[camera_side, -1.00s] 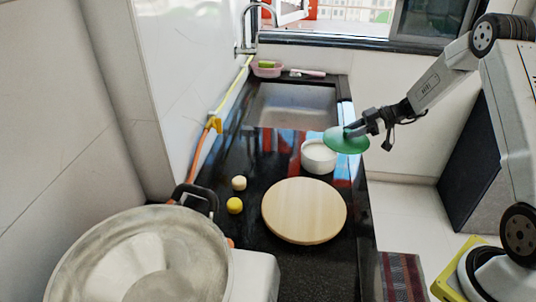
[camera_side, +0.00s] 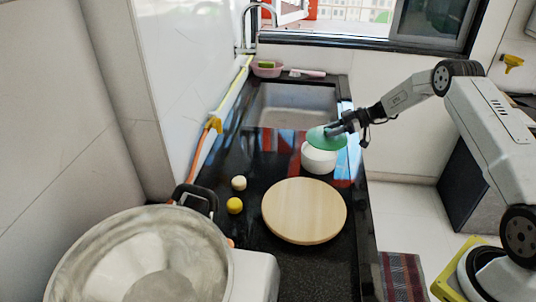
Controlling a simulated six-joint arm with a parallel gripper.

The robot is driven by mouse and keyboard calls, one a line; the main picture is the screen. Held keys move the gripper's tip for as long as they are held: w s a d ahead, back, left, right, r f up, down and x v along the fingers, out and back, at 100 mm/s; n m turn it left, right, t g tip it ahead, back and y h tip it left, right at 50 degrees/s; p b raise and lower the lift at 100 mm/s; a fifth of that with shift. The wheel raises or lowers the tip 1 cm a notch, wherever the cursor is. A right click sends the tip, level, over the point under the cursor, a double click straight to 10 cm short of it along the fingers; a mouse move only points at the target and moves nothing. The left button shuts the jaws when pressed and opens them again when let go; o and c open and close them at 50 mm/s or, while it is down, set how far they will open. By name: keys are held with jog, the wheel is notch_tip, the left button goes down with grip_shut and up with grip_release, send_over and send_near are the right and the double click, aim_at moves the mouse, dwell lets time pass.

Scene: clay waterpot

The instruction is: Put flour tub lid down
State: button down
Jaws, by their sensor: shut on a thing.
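The green flour tub lid (camera_side: 323,139) is held by its top in my gripper (camera_side: 333,129), which is shut on it. The lid is over the white flour tub (camera_side: 319,161) and hides its opening. The tub stands on the black counter, in front of the sink. I cannot tell from this view whether the lid touches the tub's rim or hovers just above it.
A round wooden board (camera_side: 304,211) lies in front of the tub. A yellow ball (camera_side: 235,205) and a pale ball (camera_side: 239,183) sit left of it. The sink (camera_side: 292,106) is behind. A large metal pan (camera_side: 140,258) fills the lower left. Bare black counter (camera_side: 308,272) shows in front.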

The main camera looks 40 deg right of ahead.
jog(key=shift+w+d+f, duration=0.25)
jog(key=shift+w+f, duration=0.8)
jog(key=shift+f, duration=0.25)
jog(key=shift+w+d+f, duration=0.1)
jog(key=shift+w+f, duration=0.3)
jog(key=shift+f, duration=1.5)
jog(key=shift+f, duration=0.2)
jog(key=shift+c, duration=2)
grip_release()
jog(key=shift+d, duration=0.1)
